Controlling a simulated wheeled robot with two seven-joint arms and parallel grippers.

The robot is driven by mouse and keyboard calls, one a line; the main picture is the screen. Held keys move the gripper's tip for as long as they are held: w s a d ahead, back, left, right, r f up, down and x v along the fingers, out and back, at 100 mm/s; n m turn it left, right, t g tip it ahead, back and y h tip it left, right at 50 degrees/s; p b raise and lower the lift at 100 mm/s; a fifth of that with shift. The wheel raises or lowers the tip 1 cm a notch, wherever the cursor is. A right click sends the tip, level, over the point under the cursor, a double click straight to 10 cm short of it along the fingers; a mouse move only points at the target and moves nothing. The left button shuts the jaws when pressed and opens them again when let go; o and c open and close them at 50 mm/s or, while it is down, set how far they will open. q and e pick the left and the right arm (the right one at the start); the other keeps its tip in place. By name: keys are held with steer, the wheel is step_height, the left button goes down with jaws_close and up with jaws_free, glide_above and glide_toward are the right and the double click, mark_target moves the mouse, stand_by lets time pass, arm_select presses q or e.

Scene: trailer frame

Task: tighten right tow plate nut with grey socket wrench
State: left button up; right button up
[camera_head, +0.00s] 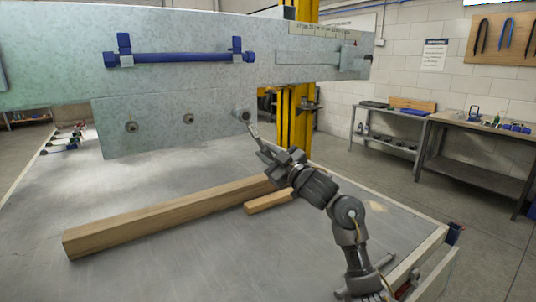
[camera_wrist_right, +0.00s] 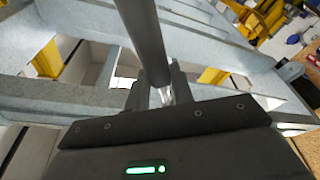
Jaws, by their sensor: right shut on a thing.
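The galvanised tow plate (camera_head: 160,140) hangs upright below the frame beam. Two fixings show on it, a left nut (camera_head: 131,127) and a middle nut (camera_head: 188,118). My right gripper (camera_head: 268,153) is shut on the grey socket wrench (camera_head: 253,131), which slopes up and left from the jaws. The wrench head is at the plate's right fixing and hides the nut there; I cannot tell how fully it is seated. In the right wrist view the wrench handle (camera_wrist_right: 146,42) runs up from between the fingers (camera_wrist_right: 160,88). My left gripper is out of view.
A blue bar (camera_head: 180,57) is mounted on the frame beam (camera_head: 50,60) above. A long timber (camera_head: 165,215) and a short wooden block (camera_head: 268,201) lie on the tabletop (camera_head: 180,265) below my right arm. A yellow post (camera_head: 297,125) stands behind.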

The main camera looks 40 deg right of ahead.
steer(key=shift+r, duration=0.1)
jaws_close()
steer(key=shift+a+f+m+h, duration=0.2)
steer(key=shift+a+f+m, duration=0.05)
steer(key=shift+a+m, duration=0.3)
steer(key=shift+a+f+m+h, duration=0.2)
steer(key=shift+a+m, duration=0.2)
steer(key=shift+m, duration=0.25)
steer(key=shift+a+f+m+t+h+p, duration=0.15)
steer(key=shift+a+m+p, duration=0.15)
steer(key=shift+a+m, duration=0.25)
steer(key=shift+a+f+m+t+h+p, duration=0.15)
steer(key=shift+a+m+p, duration=0.1)
steer(key=shift+a+m, duration=0.25)
steer(key=shift+d, duration=0.15)
steer(key=shift+a+f+m+h+p, duration=0.15)
steer(key=shift+a+m+h+p, duration=0.35)
steer(key=shift+a+m, duration=0.6)
